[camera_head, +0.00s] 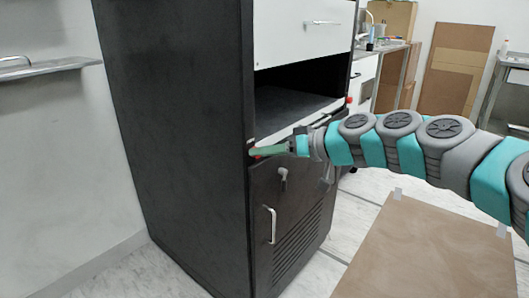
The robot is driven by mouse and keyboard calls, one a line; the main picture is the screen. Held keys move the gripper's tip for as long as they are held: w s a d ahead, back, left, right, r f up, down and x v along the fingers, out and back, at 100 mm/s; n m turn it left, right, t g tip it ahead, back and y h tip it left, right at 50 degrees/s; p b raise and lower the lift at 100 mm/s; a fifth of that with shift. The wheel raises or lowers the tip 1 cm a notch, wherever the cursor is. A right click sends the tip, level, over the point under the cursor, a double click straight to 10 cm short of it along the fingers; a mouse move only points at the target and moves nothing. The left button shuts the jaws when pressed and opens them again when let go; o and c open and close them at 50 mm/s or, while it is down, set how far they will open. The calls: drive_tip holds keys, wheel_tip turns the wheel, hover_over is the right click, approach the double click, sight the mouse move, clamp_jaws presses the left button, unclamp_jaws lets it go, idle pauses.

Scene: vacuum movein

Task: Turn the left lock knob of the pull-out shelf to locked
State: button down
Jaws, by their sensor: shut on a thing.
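The dark cabinet (190,130) has an open bay with the pull-out shelf (285,106) in it. The left lock knob (253,156) sits at the near left end of the shelf's front. Only a little of its red shows; my gripper covers the rest. My gripper (258,151) is at that knob, with its greenish fingers shut on it. The knob's turned position cannot be made out. The red right lock knob (349,100) shows at the far end of the shelf front, apart from my gripper.
A white drawer (300,30) is above the bay. A cabinet door with a handle (270,224) and vent slots is below. My arm reaches in from the right. A brown sheet (425,250) lies on the floor. A wall shelf (45,70) is at the left.

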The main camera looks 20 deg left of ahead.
drive_tip(key=m+g+y, duration=0.1)
drive_tip(key=m, duration=0.1)
drive_tip(key=m+g+y+p, duration=0.1)
drive_tip(key=m, duration=0.2)
drive_tip(key=m+y, duration=0.1)
drive_tip(key=m, duration=0.1)
drive_tip(key=shift+w+d+f+m+g+p, duration=0.15)
drive_tip(key=shift+w+f+m+g+p, duration=0.15)
drive_tip(key=shift+m+g+p, duration=0.1)
drive_tip(key=shift+y, duration=0.3)
idle(0.3)
drive_tip(key=c, duration=0.6)
unclamp_jaws()
drive_tip(key=shift+f, duration=0.1)
